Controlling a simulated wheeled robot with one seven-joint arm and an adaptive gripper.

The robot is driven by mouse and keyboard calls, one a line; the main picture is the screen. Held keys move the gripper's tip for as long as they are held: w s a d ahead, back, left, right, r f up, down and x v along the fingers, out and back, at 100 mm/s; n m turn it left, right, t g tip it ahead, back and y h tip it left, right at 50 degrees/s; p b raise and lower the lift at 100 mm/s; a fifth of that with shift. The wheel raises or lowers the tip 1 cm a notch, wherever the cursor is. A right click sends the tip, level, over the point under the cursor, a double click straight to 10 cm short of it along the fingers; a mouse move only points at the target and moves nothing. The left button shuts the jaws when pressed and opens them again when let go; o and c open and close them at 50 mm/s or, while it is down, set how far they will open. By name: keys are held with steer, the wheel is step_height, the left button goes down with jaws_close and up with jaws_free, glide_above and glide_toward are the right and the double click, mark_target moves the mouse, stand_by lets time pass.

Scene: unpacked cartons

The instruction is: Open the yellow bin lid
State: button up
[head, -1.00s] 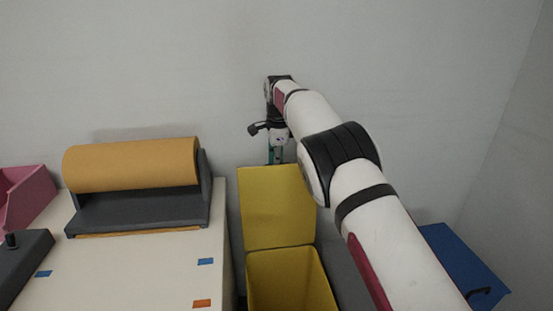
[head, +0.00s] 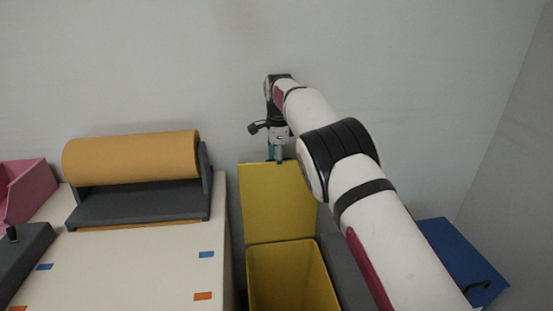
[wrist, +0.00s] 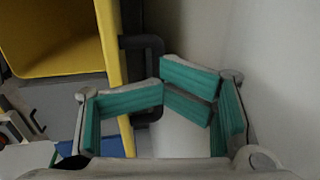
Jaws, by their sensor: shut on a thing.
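The yellow bin (head: 292,275) stands open at the bottom middle of the head view, its inside showing. Its yellow lid (head: 277,203) stands nearly upright behind the opening. My gripper (head: 277,158) is at the lid's top edge, pointing down. In the wrist view, the yellow lid (wrist: 115,60) has a dark grey handle (wrist: 152,52) on its side. My gripper (wrist: 163,92), with teal pads, is shut on the handle, which passes behind the left pad. The exact contact is partly hidden by the pads.
A cream table (head: 130,270) with an orange roll on a dark stand (head: 140,207) is left of the bin. A blue lid (head: 455,258) with a dark handle lies to the right. The grey wall (head: 180,70) is close behind my gripper.

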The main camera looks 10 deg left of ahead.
step_height(320, 180, up, 12)
steer(key=s, duration=0.2)
steer(key=shift+d+f, duration=0.15)
steer(key=shift+d, duration=0.2)
steer(key=shift+s, duration=0.1)
